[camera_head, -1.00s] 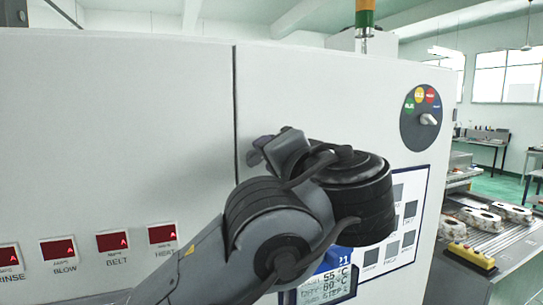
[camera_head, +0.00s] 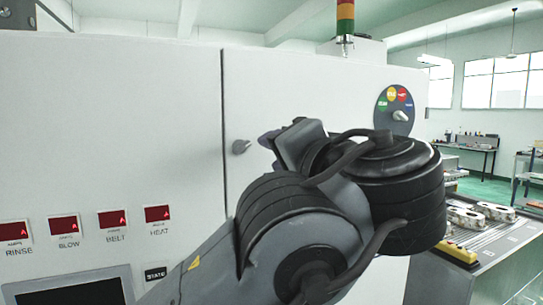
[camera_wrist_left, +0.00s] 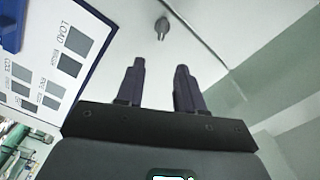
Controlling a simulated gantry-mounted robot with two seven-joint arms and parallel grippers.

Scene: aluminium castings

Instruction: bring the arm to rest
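My left arm reaches in from the lower left of the head view, in front of the white cabinet (camera_head: 120,120). My left gripper (camera_head: 268,138) is near the middle, just right of the small metal knob (camera_head: 240,147) and apart from it in the picture. In the left wrist view the two dark fingers of this gripper (camera_wrist_left: 158,80) stand apart with nothing between them. A metal knob (camera_wrist_left: 162,27) shows beyond the fingertips. My right gripper is not in view.
A round selector panel (camera_head: 395,110) is at the cabinet's upper right. Red displays (camera_head: 112,220) and a dark screen (camera_head: 75,292) are lower left. A blue-bordered label panel (camera_wrist_left: 60,60) shows in the wrist view. White castings (camera_head: 495,211) lie on a conveyor at right.

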